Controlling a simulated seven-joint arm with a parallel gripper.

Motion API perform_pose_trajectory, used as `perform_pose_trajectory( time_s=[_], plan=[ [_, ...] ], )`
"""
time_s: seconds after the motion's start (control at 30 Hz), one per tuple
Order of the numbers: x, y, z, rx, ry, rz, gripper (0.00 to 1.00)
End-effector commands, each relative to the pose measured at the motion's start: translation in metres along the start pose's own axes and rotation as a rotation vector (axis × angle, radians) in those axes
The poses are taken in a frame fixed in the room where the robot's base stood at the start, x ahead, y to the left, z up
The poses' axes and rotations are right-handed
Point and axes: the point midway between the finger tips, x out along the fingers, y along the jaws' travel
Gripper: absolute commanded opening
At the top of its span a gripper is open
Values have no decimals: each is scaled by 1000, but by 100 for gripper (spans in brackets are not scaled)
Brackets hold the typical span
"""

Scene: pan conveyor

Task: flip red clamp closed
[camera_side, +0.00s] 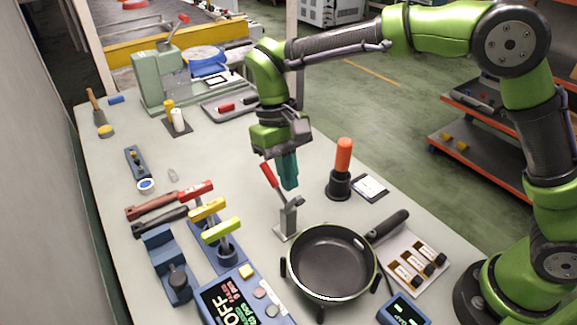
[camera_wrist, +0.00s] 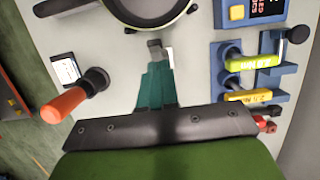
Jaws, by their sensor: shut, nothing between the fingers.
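The red clamp is a grey metal toggle clamp with a red handle (camera_side: 269,175), mounted on a grey upright base (camera_side: 288,221). It stands on the table just behind the pan. The handle points up and leans to the left. In the wrist view a grey metal part of the clamp (camera_wrist: 156,48) shows just past my fingertips; the red handle is hidden there. My gripper (camera_side: 291,186) points down with its teal fingers together and empty. It is above the clamp base and just right of the red handle; I cannot tell if they touch. The fingers also show in the wrist view (camera_wrist: 155,66).
A black pan (camera_side: 330,262) lies in front of the clamp. An orange-handled tool (camera_side: 343,156) stands upright to the right. A display box (camera_side: 235,300) is front left. The table behind the clamp is fairly clear.

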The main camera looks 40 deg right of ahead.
Motion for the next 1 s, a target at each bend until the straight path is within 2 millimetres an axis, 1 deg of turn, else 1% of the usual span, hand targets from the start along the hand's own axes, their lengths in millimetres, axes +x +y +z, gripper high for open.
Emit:
perform_pose_trajectory(
  time_s=[0.13,0.57,1.0],
  plan=[
    [5,0,5,0,0,1,0],
    [6,0,6,0,5,0,0],
    [8,0,13,-2,78,1,0]
  ],
)
